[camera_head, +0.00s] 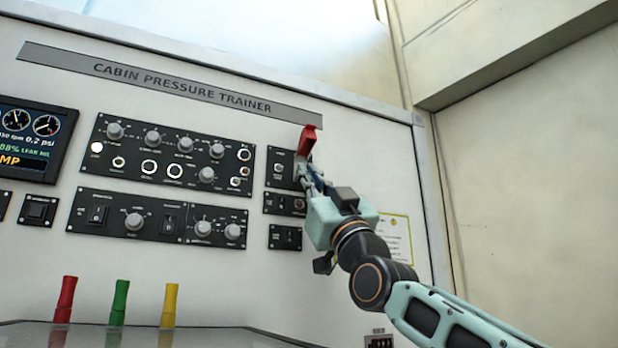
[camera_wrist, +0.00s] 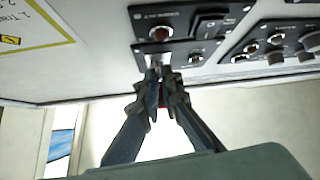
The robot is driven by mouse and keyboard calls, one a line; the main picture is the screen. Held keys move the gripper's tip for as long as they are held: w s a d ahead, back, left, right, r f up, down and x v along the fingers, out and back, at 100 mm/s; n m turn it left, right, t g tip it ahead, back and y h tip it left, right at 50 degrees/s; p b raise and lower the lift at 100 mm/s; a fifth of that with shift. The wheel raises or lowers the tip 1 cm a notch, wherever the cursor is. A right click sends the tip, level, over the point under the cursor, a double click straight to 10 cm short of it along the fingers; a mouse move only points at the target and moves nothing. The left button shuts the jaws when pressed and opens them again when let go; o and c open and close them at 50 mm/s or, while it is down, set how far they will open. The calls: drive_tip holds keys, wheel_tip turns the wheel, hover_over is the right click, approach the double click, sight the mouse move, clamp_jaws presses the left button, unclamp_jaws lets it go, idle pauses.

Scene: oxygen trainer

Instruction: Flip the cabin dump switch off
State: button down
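A red switch guard (camera_head: 307,140) stands raised at the upper right of the trainer, over a small black switch panel (camera_head: 281,167). The panel's lettering is too small to read, so I cannot confirm it as the cabin dump switch. My gripper (camera_head: 303,172) is at this panel, just below the red guard, and covers its right part. In the wrist view the fingertips (camera_wrist: 157,73) are close together at the panel edge, beside a pale metal piece (camera_wrist: 153,60). A little red shows between the fingers. The switch lever is hidden, and I see nothing clearly held.
More small switch panels (camera_head: 285,237) lie below. A wide black knob panel (camera_head: 170,160) and a lower panel (camera_head: 156,217) are to the left. Red (camera_head: 65,300), green (camera_head: 119,302) and yellow (camera_head: 169,305) handles stand in front. A paper notice (camera_head: 397,238) is at right.

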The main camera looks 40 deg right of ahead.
drive_tip(key=c, duration=2.2)
unclamp_jaws()
drive_tip(key=shift+o, duration=0.2)
drive_tip(key=v, duration=1.2)
